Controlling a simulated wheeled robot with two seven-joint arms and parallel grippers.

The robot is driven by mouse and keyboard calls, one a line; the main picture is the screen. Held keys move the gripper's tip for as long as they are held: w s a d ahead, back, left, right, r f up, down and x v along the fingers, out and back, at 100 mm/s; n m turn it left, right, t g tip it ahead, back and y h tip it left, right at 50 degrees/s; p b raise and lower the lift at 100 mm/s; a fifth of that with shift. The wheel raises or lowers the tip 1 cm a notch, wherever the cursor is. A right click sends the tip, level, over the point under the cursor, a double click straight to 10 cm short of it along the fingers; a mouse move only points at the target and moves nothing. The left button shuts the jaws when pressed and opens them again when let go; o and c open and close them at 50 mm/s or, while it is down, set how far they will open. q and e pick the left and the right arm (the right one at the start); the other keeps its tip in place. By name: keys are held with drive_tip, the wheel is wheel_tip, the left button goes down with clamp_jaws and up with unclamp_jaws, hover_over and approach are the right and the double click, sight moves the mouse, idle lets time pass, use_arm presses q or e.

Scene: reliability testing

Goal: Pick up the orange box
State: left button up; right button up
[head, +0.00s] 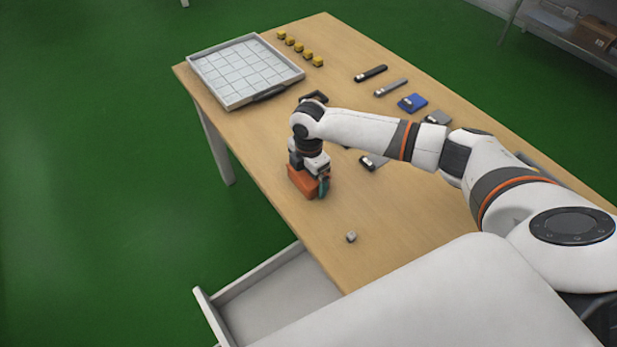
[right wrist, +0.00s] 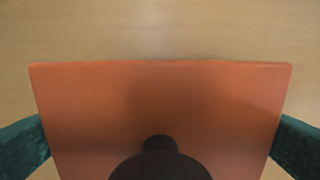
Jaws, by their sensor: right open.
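The orange box (head: 302,181) stands on the wooden table near its left edge in the head view. My right gripper (head: 318,188) is directly above and around it, pointing down. In the right wrist view the orange box (right wrist: 160,100) fills the middle. The teal fingers of the right gripper (right wrist: 160,150) stand one on each side of it, open, close to its side edges. I cannot tell whether they touch it. The top of the box is partly hidden by the gripper in the head view. My left gripper is not in view.
The wooden table (head: 330,225) also bears a white gridded tray (head: 245,68), several yellow cubes (head: 300,48), a blue item (head: 412,102) and dark tools (head: 371,73). A small grey cube (head: 351,237) lies nearer me. A white open bin (head: 270,300) is at the lower left.

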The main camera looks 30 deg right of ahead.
drive_tip(key=shift+c, duration=0.2)
drive_tip(key=c, duration=0.7)
drive_tip(key=shift+o, duration=0.2)
drive_tip(key=shift+r, duration=0.1)
